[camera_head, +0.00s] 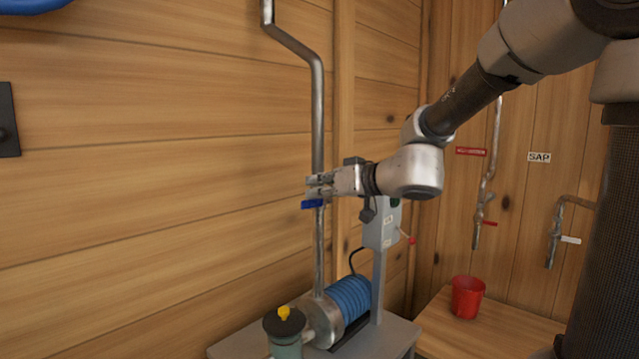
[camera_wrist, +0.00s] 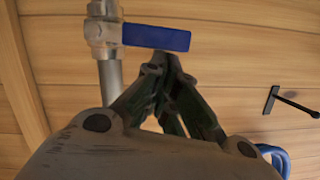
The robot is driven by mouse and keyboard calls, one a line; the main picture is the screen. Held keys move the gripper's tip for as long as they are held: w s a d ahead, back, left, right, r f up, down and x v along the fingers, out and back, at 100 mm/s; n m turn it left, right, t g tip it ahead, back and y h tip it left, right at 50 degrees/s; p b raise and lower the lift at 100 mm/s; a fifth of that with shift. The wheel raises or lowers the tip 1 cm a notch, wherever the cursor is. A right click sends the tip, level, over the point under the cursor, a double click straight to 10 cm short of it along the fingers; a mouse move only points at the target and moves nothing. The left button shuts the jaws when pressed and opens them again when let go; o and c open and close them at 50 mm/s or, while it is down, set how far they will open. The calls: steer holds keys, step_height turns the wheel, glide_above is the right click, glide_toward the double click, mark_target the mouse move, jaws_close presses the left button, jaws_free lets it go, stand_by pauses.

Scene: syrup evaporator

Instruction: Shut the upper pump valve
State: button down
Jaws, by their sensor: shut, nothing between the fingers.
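The upper pump valve has a blue lever handle (camera_head: 312,204) on the vertical steel pipe (camera_head: 318,130) above the pump. In the wrist view the blue handle (camera_wrist: 157,37) sticks out sideways to the right from the metal valve body (camera_wrist: 102,32), crosswise to the pipe. My gripper (camera_head: 316,186) is at the pipe, just above the handle in the head view, and hides part of the valve. In the wrist view my gripper's fingertips (camera_wrist: 168,62) are together and empty, close by the handle's lower edge. I cannot tell whether they touch it.
The pump with a blue ribbed motor (camera_head: 350,298) stands on a grey stand below. A grey switch box (camera_head: 381,229) on a post is close under my wrist. A red cup (camera_head: 467,297) stands on a wooden surface at right. The wooden wall is close behind the pipe.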

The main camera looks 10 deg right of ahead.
steer(key=shift+s+a+f, duration=0.1)
steer(key=shift+a+f, duration=0.05)
steer(key=shift+f, duration=0.1)
stand_by(0.5)
